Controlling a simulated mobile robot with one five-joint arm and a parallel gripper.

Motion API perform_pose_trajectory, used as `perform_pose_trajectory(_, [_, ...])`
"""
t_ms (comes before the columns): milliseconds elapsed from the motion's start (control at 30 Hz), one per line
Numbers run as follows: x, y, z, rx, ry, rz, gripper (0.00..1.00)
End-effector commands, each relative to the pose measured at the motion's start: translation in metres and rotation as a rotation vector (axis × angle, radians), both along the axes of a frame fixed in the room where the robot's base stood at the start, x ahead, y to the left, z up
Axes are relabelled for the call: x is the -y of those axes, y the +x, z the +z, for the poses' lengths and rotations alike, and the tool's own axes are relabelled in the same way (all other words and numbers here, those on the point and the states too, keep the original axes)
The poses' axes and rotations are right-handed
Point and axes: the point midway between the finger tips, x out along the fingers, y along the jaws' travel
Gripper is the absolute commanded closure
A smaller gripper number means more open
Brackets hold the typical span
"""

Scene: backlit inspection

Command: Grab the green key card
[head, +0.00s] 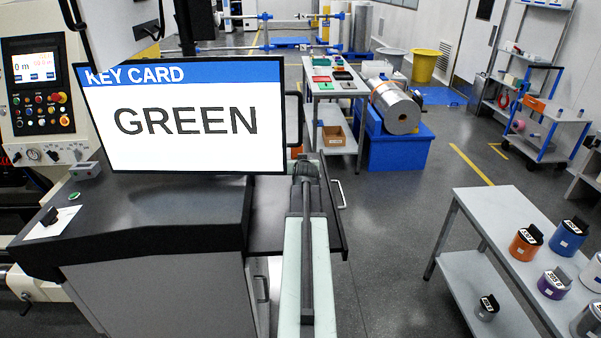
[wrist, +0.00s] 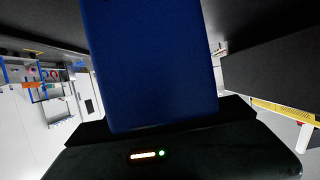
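A small flat green item (head: 320,79) lies on the grey table (head: 326,89) at the back centre in the head view; it is too small to tell whether it is a key card. The monitor (head: 200,145) at the left reads "KEY CARD GREEN". My arm extends forward in the head view to my gripper (head: 305,165), near the monitor's lower right corner and well short of that table. Its fingers cannot be made out. The wrist view shows a dark blue panel (wrist: 152,65) against a black housing (wrist: 180,140) with lit lamps; I cannot tell whether the panel is held.
The monitor stands on a dark console (head: 150,220) beside my arm. A blue block with a large metal roll (head: 395,105) is right of the back table. Another table (head: 500,205) with coloured cans is at front right. The grey floor between has free room.

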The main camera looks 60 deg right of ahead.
Motion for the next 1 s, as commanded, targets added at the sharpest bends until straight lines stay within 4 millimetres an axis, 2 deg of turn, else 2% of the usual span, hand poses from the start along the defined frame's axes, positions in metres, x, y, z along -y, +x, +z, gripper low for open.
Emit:
perform_pose_trajectory(33, [0.0, 0.0, 0.0, 0.0, 0.0, 0.0, 0.57])
perform_pose_trajectory(167, [0.0, 0.0, 0.0, 0.0, 0.0, 0.0, 0.93])
perform_pose_trajectory(467, [0.0, -0.001, 0.003, 0.0, 0.0, -0.001, 0.94])
perform_pose_trajectory(667, [0.001, -0.001, 0.021, -0.001, 0.0, -0.002, 0.94])
perform_pose_trajectory(833, [0.001, -0.002, 0.046, 0.0, 0.0, -0.002, 0.94])
perform_pose_trajectory(867, [0.007, -0.009, 0.037, -0.001, 0.0, -0.005, 0.94])
perform_pose_trajectory(1000, [0.026, -0.036, 0.035, 0.0, 0.001, -0.007, 0.94])
